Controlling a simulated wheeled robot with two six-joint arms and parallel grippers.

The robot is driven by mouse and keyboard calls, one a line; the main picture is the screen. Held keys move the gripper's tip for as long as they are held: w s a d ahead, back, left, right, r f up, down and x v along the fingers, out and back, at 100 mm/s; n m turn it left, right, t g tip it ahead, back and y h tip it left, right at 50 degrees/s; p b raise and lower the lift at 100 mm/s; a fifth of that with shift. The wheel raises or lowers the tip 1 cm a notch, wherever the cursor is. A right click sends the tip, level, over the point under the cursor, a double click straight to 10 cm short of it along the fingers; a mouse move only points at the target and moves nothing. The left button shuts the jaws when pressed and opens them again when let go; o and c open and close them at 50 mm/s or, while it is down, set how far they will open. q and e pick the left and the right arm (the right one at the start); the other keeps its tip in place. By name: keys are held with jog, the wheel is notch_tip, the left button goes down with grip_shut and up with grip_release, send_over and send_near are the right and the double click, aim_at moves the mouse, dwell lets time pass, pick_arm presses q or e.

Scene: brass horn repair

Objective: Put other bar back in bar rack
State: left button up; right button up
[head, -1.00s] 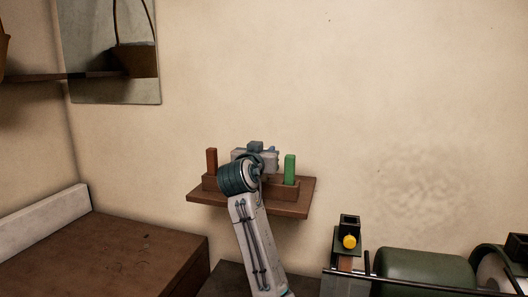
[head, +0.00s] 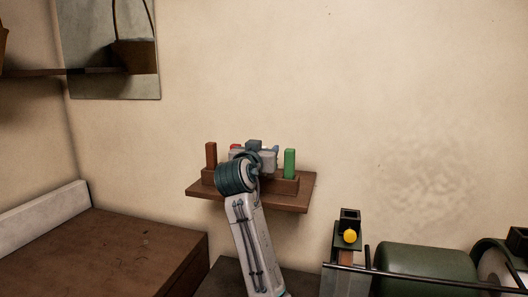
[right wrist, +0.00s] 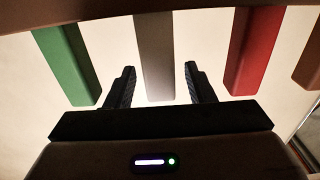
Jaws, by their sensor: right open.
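The bar rack (head: 284,185) is a brown wooden block on a small wall shelf. A brown bar (head: 211,156) stands at its left end and a green bar (head: 289,163) at its right. The top of a red bar (head: 236,147) shows behind my right gripper (head: 254,152), which hides the rack's middle. In the right wrist view, the rack edge (right wrist: 120,9) is at the top, with green (right wrist: 66,62), grey (right wrist: 155,55), red (right wrist: 252,50) and brown (right wrist: 309,62) bars in a row. My right gripper's open fingers show on either side of the grey bar, with gaps. My left gripper is out of view.
The wall shelf (head: 300,203) sticks out from a plain beige wall. A brown cabinet top (head: 100,250) is at lower left. A machine with a green drum (head: 425,268) and yellow knob (head: 350,236) stands at lower right. The wall above the rack is clear.

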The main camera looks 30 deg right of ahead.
jog(key=b+v, duration=0.3)
jog(key=v, duration=0.6)
jog(key=shift+s+a+b, duration=0.25)
jog(key=shift+a+b, duration=0.05)
jog(key=shift+b, duration=0.05)
